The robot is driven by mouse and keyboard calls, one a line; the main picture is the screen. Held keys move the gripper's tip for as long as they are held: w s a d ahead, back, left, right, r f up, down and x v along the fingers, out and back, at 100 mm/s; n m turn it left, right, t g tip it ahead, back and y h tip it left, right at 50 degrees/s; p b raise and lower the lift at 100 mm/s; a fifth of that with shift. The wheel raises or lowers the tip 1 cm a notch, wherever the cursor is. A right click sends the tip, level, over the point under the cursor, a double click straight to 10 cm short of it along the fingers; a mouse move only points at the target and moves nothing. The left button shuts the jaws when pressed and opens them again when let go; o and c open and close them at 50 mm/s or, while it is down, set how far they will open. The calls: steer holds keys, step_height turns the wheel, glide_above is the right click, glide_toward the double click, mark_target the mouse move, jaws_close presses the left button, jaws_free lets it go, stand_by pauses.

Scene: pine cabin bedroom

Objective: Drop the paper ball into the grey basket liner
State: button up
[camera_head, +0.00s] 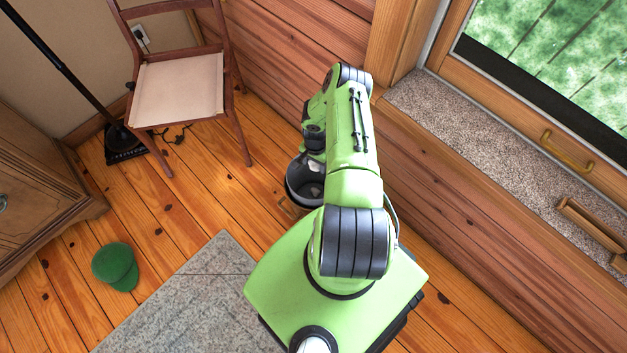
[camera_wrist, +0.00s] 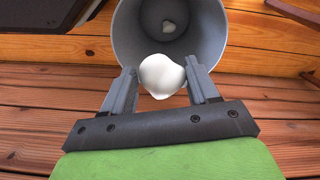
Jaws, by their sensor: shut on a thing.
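My gripper (camera_wrist: 160,70) is shut on a white, rounded paper ball (camera_wrist: 163,78), with one grey finger on each side of it. The grey basket liner (camera_wrist: 207,38) lies just beyond the ball in the wrist view, its open mouth facing the camera. The ball overlaps the liner's near rim in that view, and I cannot tell whether it is inside the mouth. In the head view the basket liner (camera_head: 294,186) stands on the floor, partly hidden by my arm; my gripper and the held ball cannot be made out there.
A wooden wall and stone windowsill (camera_head: 480,140) run along the right. A green cap (camera_head: 115,265) lies on the floor beside a grey rug (camera_head: 190,305). A wooden cabinet (camera_head: 40,190) is at left.

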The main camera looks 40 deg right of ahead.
step_height(320, 180, down, 6)
steer(key=b, duration=0.4)
steer(key=shift+r, duration=0.1)
steer(key=shift+r, duration=0.1)
steer(key=o, duration=1.1)
step_height(320, 180, up, 16)
steer(key=p, duration=0.6)
